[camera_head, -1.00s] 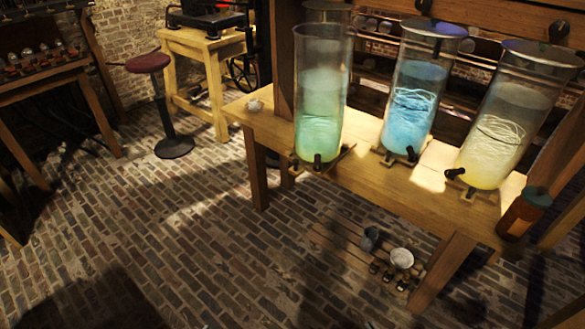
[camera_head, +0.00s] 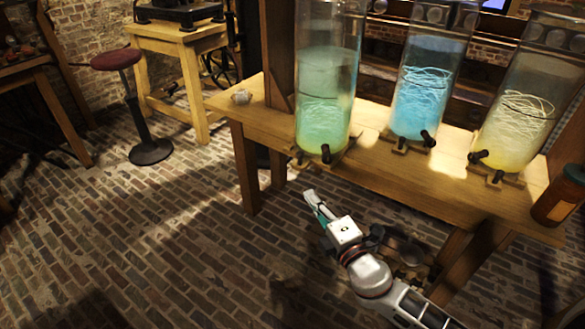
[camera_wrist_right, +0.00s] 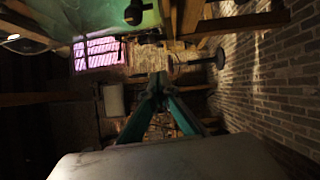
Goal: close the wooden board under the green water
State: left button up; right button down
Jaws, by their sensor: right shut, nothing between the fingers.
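The tall glass jar of green water (camera_head: 324,118) stands at the front left of the wooden bench. A small wooden board (camera_head: 347,151) shows under its base, with dark knobs (camera_head: 326,154) at the front. How far the board sticks out is hard to tell. My right gripper (camera_head: 309,194) is in front of and below the bench edge, under the green jar, apart from the board. Its teal fingers meet at the tips in the wrist view (camera_wrist_right: 158,78), with nothing between them. That view also shows part of the green jar (camera_wrist_right: 110,20) and a dark knob (camera_wrist_right: 134,14). My left gripper is not in view.
Jars of blue water (camera_head: 422,105) and yellow water (camera_head: 513,135) stand to the right on the bench (camera_head: 400,177). A brown bottle (camera_head: 558,196) is at the right end. A red stool (camera_head: 116,60) stands left. The brick floor (camera_head: 150,230) is mostly clear.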

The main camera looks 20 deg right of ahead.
send_near(302, 167)
jog(key=w+a+r, duration=0.3)
jog(key=w+a, duration=0.1)
jog(key=a, duration=0.1)
jog(key=shift+w+d+f, duration=0.1)
jog(key=shift+w+d, duration=0.9)
jog(key=shift+w, duration=0.25)
jog(key=shift+w+d, duration=0.2)
jog(key=shift+w, duration=0.1)
jog(key=shift+w+d, duration=0.1)
